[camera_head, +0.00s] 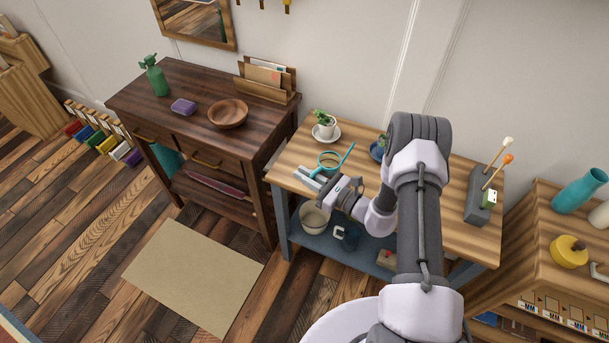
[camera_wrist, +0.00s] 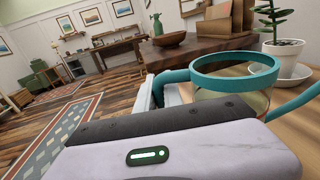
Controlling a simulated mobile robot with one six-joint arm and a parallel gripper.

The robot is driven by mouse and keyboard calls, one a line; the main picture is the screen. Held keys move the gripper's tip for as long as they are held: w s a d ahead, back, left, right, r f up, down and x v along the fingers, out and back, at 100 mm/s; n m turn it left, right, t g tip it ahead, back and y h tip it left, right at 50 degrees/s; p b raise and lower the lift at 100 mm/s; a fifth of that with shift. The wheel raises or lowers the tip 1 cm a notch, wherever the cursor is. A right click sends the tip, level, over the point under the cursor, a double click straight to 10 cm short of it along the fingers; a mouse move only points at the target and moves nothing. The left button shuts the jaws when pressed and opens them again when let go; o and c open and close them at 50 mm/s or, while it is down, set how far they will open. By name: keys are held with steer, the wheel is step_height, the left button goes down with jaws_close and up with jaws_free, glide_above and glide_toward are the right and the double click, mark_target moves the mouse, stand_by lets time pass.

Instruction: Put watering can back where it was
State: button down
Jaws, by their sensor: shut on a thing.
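The watering can (camera_head: 329,160) has a teal rim, handle and thin spout. It is at the left end of the light wooden bench top (camera_head: 445,215), and the spout points up and right. In the wrist view the can (camera_wrist: 235,78) is close, with its handle at the jaws and its lower body hidden behind my wrist. My gripper (camera_head: 313,178) is shut on the watering can at its handle side. I cannot tell whether the can's base touches the bench top.
A potted plant (camera_head: 325,127) on a white saucer stands just behind the can. A blue pot (camera_head: 378,149) is partly hidden by my arm. A grey block with sticks (camera_head: 480,207) stands at the right. A dark cabinet with a wooden bowl (camera_head: 228,113) adjoins on the left.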

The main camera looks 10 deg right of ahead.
steer(key=c, duration=1.5)
jaws_free()
